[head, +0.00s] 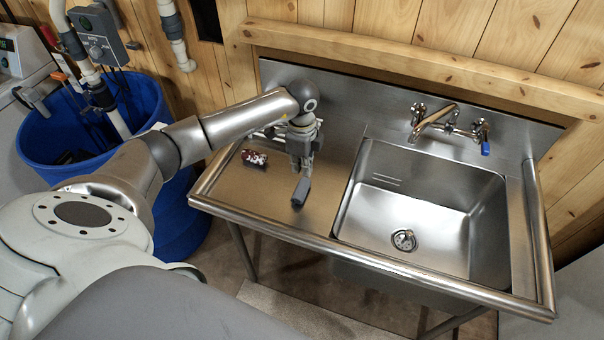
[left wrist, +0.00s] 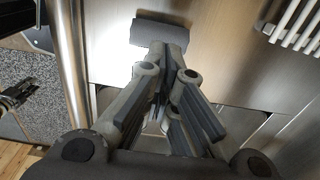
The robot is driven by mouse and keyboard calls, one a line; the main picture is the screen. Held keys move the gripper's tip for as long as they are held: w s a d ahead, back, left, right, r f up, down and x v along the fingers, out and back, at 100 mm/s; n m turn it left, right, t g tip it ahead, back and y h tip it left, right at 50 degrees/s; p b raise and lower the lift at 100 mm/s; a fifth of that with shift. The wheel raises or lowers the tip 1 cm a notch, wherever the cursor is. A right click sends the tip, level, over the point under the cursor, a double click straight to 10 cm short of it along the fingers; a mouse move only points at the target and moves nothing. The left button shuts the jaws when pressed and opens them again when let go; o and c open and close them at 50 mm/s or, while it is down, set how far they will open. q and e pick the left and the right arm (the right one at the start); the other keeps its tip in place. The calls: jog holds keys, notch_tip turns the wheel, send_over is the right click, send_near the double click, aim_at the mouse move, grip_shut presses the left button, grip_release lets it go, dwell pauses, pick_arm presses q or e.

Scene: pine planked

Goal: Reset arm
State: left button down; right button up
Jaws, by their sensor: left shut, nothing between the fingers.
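My left gripper (head: 302,160) points down over the steel counter left of the sink basin, its fingers together and empty. A dark grey block (head: 301,192) lies on the counter just in front of the fingertips. In the left wrist view the shut fingers (left wrist: 165,52) point at the block (left wrist: 160,32), which lies just beyond the tips. I cannot tell whether they touch it. My right gripper does not show in the head view.
A small dark red and white object (head: 254,159) lies on the steel counter (head: 235,185). The sink basin (head: 400,205) is empty, with a faucet (head: 440,122) behind. A blue bin (head: 35,140) stands left. A dark jointed thing (left wrist: 18,95), unclear, shows at the wrist view's left.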

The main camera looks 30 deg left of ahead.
pick_arm(q)
jog(key=shift+r, duration=0.6)
